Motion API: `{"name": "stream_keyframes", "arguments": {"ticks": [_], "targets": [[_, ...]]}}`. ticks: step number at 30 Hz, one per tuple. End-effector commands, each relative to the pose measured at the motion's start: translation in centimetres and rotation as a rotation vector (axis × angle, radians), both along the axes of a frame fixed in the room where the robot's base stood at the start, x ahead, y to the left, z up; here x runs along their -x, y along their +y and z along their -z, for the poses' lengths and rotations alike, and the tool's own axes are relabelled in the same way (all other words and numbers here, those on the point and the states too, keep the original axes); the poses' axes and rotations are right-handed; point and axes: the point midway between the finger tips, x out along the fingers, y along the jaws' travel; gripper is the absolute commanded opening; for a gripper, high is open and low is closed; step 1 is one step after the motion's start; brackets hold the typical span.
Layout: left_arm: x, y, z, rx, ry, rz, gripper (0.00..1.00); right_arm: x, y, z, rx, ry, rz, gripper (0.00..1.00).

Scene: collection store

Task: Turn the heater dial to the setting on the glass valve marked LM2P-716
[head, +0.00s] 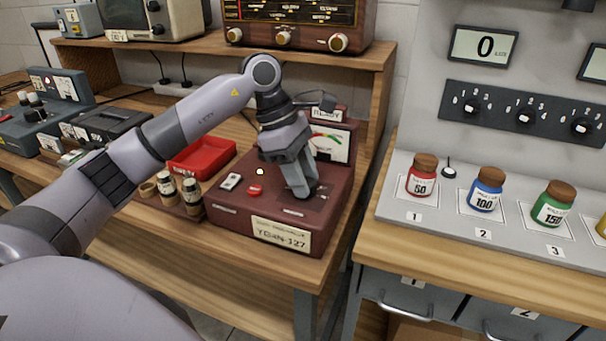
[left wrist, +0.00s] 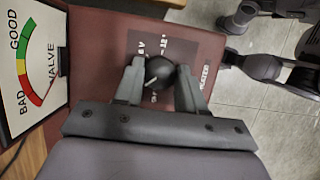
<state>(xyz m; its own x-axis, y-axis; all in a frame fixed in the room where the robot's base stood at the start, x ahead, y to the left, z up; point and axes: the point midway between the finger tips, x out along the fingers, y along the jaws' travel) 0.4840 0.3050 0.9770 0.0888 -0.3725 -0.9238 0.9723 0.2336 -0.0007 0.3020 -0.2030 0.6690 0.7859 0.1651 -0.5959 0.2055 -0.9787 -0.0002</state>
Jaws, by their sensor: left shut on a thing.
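My left gripper (head: 300,190) reaches down onto the right part of the maroon valve tester (head: 228,227). In the left wrist view its fingers are closed around the black heater dial (left wrist: 160,73), one on each side. The dial has a pale pointer line, and the panel lettering around it is partly covered by the fingers. In the head view the gripper hides the dial. Small glass valves (head: 190,188) stand in a holder left of the tester; their markings are too small to read. My right gripper is not seen.
A meter (head: 328,143) with a READY sign stands at the tester's back; its scale (left wrist: 38,60) runs from BAD to GOOD. A red tray (head: 203,158) lies behind the valves. A radio (head: 300,18) sits on the shelf above. A bench (head: 480,245) with labelled jars stands at right.

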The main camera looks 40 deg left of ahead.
Motion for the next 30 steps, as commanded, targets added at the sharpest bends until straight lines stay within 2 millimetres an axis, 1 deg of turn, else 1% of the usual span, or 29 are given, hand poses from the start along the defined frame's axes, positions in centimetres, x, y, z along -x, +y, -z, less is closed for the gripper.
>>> {"name": "stream_keyframes", "arguments": {"ticks": [9, 10, 11, 12, 19, 22, 26, 30], "targets": [[0.0, 0.0, -0.1, 0.0, -0.003, 0.0, 0.09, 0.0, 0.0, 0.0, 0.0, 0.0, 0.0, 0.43], [0.0, 0.0, -0.1, 0.0, -0.003, 0.0, 0.49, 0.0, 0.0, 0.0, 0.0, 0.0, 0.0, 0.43], [-0.1, 0.0, -0.1, 0.0, -0.003, 0.0, 0.59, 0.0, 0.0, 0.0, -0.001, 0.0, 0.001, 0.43], [-0.1, 0.0, -0.1, 0.0, -0.003, 0.0, 0.63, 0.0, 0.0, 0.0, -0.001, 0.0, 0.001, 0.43], [0.0, 0.0, -0.1, 0.0, -0.001, 0.0, 0.63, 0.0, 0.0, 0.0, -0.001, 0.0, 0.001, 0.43], [0.0, 0.2, -0.5, -0.001, -0.003, -0.001, 0.63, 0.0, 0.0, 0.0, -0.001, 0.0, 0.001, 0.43], [0.1, 0.8, -2.1, 0.0, -0.006, -0.002, 0.63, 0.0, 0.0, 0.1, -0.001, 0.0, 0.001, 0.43], [0.3, 1.7, -4.3, 0.0, -0.006, -0.002, 0.63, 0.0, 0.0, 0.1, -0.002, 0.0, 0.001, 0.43]]}}
